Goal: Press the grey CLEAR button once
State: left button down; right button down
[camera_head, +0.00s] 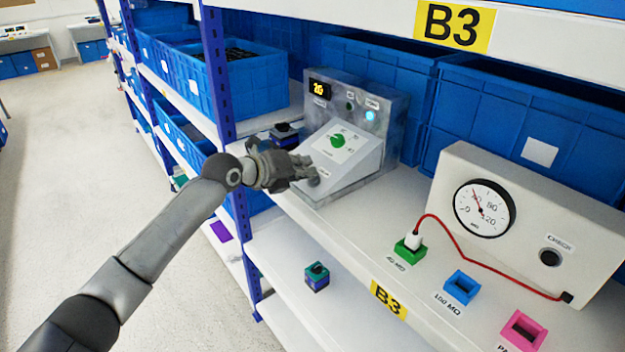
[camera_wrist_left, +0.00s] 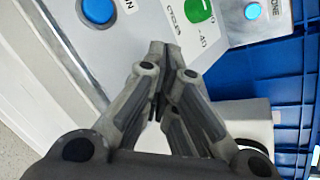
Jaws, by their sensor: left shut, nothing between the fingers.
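A grey control box (camera_head: 390,150) stands on the shelf, with a sloped front panel (camera_head: 358,168) that carries a green rotary knob (camera_head: 338,141). The knob also shows in the left wrist view (camera_wrist_left: 197,9), with a blue round button (camera_wrist_left: 98,10) to its left and a lit blue lamp (camera_wrist_left: 253,11) to its right. My left gripper (camera_head: 314,178) is shut and empty at the panel's lower left edge. In the left wrist view its tips (camera_wrist_left: 159,50) overlap the panel; I cannot tell whether they touch it. I cannot make out a grey CLEAR button. My right gripper is not in view.
A gauge box (camera_head: 545,215) with a dial stands to the right. A red lead (camera_head: 470,264) runs from it to a white plug in a green socket (camera_head: 408,251). Blue (camera_head: 461,287) and pink (camera_head: 523,330) sockets stand nearby. Blue bins (camera_head: 520,120) fill the back.

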pick_arm(q)
jog(key=shift+d+f+b, duration=0.1)
jog(key=shift+f+b, duration=0.25)
jog(key=shift+b, duration=0.1)
dwell(0.3)
dwell(0.3)
jog(key=shift+s+a+r+p, duration=0.1)
jog(key=shift+a+r+p, duration=0.1)
jog(key=shift+r, duration=0.25)
jog(key=shift+s+a+r+p, duration=0.1)
jog(key=shift+r+p, duration=0.05)
jog(key=shift+r, duration=0.25)
jog(key=shift+r+p, duration=0.3)
jog(key=shift+r, duration=0.1)
jog(key=r, duration=0.1)
jog(key=a+r+p, duration=0.1)
jog(key=s+r+p, duration=0.1)
jog(key=shift+a+r, duration=0.2)
jog(key=shift+r, duration=0.2)
